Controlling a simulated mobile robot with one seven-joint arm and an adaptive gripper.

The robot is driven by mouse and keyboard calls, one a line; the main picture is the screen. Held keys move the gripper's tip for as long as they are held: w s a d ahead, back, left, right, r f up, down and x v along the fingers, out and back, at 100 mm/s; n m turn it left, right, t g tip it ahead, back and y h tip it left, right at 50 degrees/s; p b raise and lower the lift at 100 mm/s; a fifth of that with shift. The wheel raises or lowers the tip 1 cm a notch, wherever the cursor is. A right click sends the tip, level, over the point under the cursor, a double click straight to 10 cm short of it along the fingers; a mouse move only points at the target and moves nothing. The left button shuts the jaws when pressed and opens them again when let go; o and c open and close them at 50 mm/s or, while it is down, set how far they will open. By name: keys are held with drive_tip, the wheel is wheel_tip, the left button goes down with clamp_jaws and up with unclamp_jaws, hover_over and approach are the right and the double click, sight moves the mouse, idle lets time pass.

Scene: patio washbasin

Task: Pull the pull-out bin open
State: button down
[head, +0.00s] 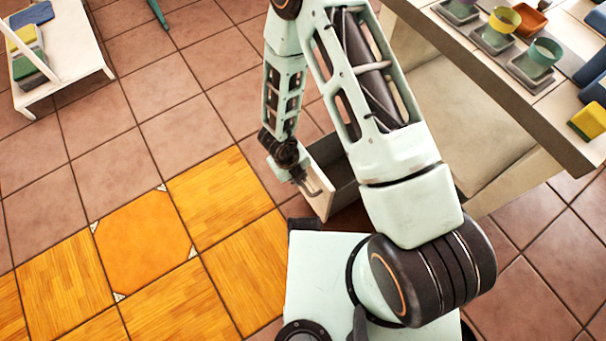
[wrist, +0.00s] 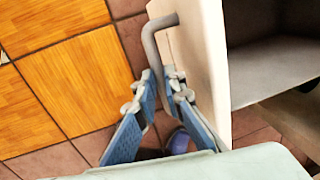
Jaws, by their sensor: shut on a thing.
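The pull-out bin has a cream front panel (head: 313,188) and grey walls. It stands out from under the counter, with part of its open inside visible; my arm hides the rest. In the wrist view the front panel (wrist: 200,60) is upright beside my fingers, and the dark inside (wrist: 268,70) shows behind it. A grey bar handle (wrist: 152,45) is fixed to the panel. My gripper (wrist: 162,84) is shut on this handle, with the blue finger pads on either side of it. In the head view my gripper (head: 298,176) is at the panel's outer face.
The counter (head: 480,80) at the upper right carries cups, trays and sponges. A white low table (head: 75,70) with folded cloths or sponges stands at the upper left. The tiled and wooden floor (head: 150,150) left of the bin is clear.

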drive_tip(key=c, duration=2)
unclamp_jaws()
drive_tip(key=shift+r, duration=0.1)
drive_tip(key=r, duration=0.4)
drive_tip(key=s+a+r, duration=0.1)
drive_tip(key=r, duration=0.6)
drive_tip(key=shift+s+a+r, duration=0.15)
drive_tip(key=shift+a+r, duration=0.15)
drive_tip(key=shift+a, duration=0.1)
